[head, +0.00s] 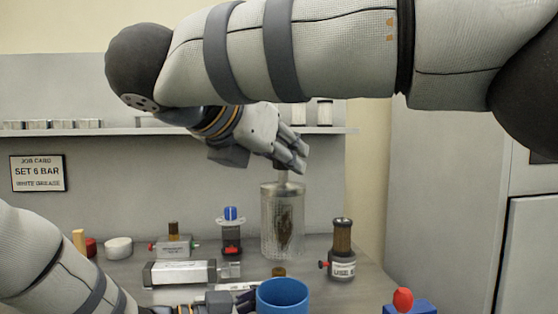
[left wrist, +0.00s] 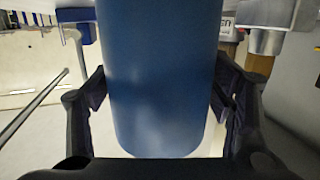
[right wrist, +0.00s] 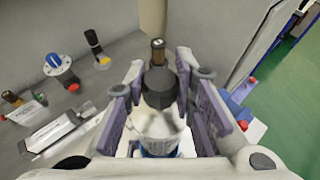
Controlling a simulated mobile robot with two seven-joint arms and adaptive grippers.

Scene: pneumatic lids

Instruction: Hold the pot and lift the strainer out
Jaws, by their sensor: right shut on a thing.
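The strainer (head: 283,225) is a clear, mesh-like cylinder with a grey top and something dark inside. My right gripper (head: 287,165) is shut on its top and holds it upright above the pot; its lower end shows above the pot's rim. The right wrist view shows the strainer (right wrist: 156,126) between the fingers. The pot (head: 283,297) is a blue open cylinder at the front of the bench. My left gripper (left wrist: 160,95) has its pads against both sides of the pot. In the head view that gripper is mostly cut off at the bottom edge.
A labelled bottle with a brown top (head: 342,250) stands right of the strainer. A blue-knobbed valve (head: 231,232) and a grey cylinder (head: 180,273) are to the left. A red-knobbed blue block (head: 404,303) is at front right. A shelf (head: 200,131) runs along the wall.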

